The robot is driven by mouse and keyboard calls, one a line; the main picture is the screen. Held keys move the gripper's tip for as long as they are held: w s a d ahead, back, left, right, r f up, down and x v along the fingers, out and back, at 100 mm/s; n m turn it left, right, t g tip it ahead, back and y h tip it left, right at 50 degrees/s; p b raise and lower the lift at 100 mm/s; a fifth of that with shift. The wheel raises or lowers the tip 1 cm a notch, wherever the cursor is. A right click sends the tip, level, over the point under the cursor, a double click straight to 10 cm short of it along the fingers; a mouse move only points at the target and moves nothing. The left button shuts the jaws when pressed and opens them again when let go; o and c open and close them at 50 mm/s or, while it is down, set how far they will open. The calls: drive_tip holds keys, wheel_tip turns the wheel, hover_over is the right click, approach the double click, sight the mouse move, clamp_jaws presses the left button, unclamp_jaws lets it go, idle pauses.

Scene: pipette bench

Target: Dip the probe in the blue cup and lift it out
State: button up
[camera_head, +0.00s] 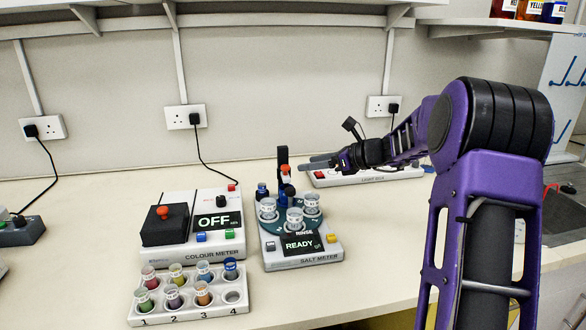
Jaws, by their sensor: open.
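The salt meter (290,258) stands mid-bench with its screen reading READY. It carries a teal turntable with several clear, white-labelled cups, such as the front one (294,219), beside the word RINSE. A dark upright post (283,158) rises behind them with a red-orange knob (287,169) on it. The probe itself is not clearly made out. A small blue vessel (262,191) shows at the turntable's left rear; I cannot tell whether it is the blue cup. My gripper (304,163) is open, pointing left, its fingertips just right of the knob. I cannot tell whether they touch it.
A colour meter (190,246) reading OFF stands to the left. A white tube rack (176,317) with coloured tubes sits in front of it. The right front bench is clear.

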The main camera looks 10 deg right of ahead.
sight(288, 167)
drive_tip(key=x, duration=0.7)
clamp_jaws()
idle(1.3)
